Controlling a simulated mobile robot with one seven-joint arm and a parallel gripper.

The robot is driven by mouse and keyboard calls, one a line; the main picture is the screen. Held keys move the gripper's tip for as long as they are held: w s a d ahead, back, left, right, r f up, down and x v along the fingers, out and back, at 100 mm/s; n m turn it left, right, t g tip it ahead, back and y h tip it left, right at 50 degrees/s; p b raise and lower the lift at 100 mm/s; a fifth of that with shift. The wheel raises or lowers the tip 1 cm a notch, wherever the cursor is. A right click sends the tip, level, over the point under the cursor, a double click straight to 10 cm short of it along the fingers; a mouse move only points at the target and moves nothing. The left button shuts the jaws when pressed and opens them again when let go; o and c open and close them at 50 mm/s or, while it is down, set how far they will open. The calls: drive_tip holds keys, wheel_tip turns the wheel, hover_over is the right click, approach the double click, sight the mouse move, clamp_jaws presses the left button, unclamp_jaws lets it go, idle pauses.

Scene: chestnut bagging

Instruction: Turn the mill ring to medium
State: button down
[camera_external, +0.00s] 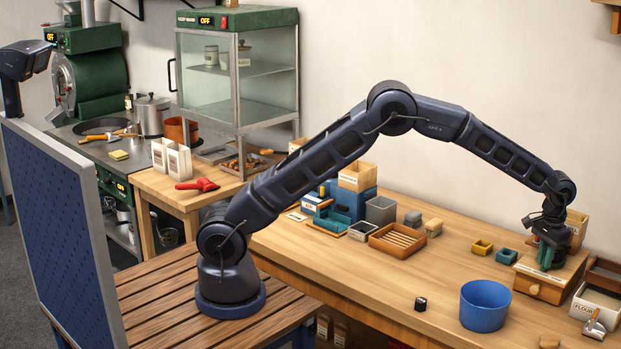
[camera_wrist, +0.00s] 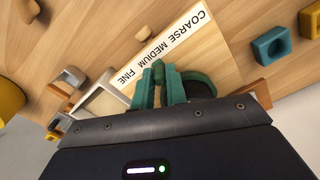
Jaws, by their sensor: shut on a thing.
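The mill is a wooden box (camera_external: 541,289) with a drawer knob at the right end of the bench. In the wrist view a pale strip (camera_wrist: 201,37) reads COARSE, MEDIUM, FINE. The dark green mill ring (camera_wrist: 198,77) sits beside this strip, partly hidden by my gripper. A green tab (camera_wrist: 158,72) shows between my teal fingertips, its end near the word MEDIUM. My gripper (camera_external: 547,256) points down over the mill and is shut on the ring. The exact pointer setting is hard to tell.
A yellow block (camera_external: 482,247) and a teal block (camera_external: 506,256) lie left of the mill. A blue bowl (camera_external: 485,305) and a small black item (camera_external: 420,304) are nearer the front. A flour box (camera_external: 596,301) stands close on the right.

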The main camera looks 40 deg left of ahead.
drive_tip(key=c, duration=1.4)
unclamp_jaws()
wheel_tip(320, 180, up, 11)
drive_tip(key=shift+f, duration=0.15)
